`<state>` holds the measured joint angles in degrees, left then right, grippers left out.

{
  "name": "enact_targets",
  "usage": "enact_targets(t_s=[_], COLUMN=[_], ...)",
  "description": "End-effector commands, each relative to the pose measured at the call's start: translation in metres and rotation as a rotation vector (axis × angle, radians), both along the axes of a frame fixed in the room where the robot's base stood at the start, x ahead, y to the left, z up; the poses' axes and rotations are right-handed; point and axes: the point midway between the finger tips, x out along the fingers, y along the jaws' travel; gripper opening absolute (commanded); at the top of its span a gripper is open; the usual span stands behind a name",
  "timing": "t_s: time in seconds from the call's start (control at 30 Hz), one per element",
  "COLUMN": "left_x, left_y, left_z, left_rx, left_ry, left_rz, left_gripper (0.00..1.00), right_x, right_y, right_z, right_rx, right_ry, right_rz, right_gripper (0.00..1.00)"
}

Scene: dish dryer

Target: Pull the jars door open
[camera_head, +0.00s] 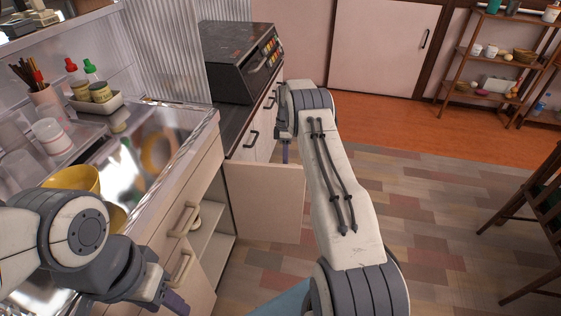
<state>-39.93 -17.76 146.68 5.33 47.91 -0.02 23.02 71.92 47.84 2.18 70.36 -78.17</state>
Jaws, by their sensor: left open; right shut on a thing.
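The jars door (262,205) is a pale cabinet panel that stands swung out from the lower cabinet, with its plain side facing me. The open compartment (212,222) beside it shows shelves, with a small pale item on one. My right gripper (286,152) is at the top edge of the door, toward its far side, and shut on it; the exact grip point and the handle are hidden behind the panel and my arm. My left gripper (172,299) is open and empty, low in front of the near cabinet fronts.
A dark oven (240,62) stands at the back. Another cabinet door (200,282) is near my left gripper. A dark chair (540,215) is at right; the middle floor is clear.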

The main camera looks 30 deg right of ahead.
Motion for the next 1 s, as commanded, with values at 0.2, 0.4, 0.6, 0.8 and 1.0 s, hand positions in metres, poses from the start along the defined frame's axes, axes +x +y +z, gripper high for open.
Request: enact_targets(t_s=[0.2,0.4,0.6,0.8,1.0], left_x=[0.000,0.000,0.000,0.000,0.000], left_y=[0.000,0.000,0.000,0.000,0.000], left_z=[0.000,0.000,0.000,0.001,0.005], left_rx=[0.000,0.000,0.000,0.000,0.000], left_ry=[0.000,0.000,0.000,0.000,0.000], left_rz=[0.000,0.000,0.000,0.000,0.000], left_gripper=[0.50,0.50,0.50,0.50,0.50], right_x=[0.001,0.001,0.000,0.000,0.005], right_y=[0.002,0.002,-0.001,-0.002,-0.004], right_z=[0.000,0.000,0.000,0.003,0.032], right_rx=[0.009,0.008,0.006,0.004,0.002], right_ry=[-0.004,-0.004,-0.003,-0.003,-0.007], right_rz=[0.000,-0.002,-0.004,-0.004,-0.002], right_gripper=[0.00,0.34,0.48,0.48,0.48])
